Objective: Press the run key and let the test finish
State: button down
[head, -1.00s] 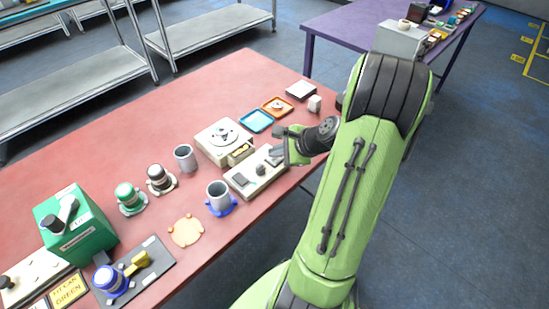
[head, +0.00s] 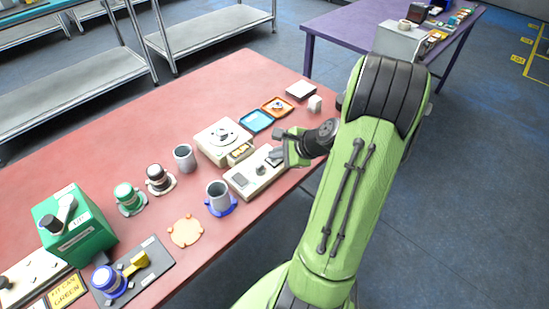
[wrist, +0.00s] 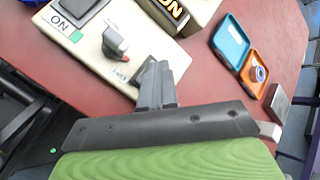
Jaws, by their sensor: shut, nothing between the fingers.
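A cream control panel (head: 243,190) lies near the table's front edge. It also shows in the wrist view (wrist: 95,62), with a dark screen, an "ON" label, a green square and a grey knob (wrist: 115,43) with a red mark. A dark key (wrist: 147,72) sits at the panel's near end, partly hidden by my fingers. My gripper (wrist: 158,80) is shut and empty, its tips over or at this key; I cannot tell whether they press it. The gripper also shows in the head view (head: 278,152). A cream machine (head: 212,150) with a round top stands behind the panel.
A blue tray (head: 256,121) and an orange tray (head: 278,106) lie beyond the machine. A grey cup (head: 184,157) and a cup on a blue base (head: 218,195) stand left of the panel. A green box (head: 85,240) is at the far left.

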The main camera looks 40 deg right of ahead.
aim_at(277, 161)
jog(key=shift+r, duration=0.1)
jog(key=shift+r+p, duration=0.75)
jog(key=shift+p, duration=0.15)
notch_tip(277, 161, up, 5)
jog(key=p, duration=0.5)
dwell(0.3)
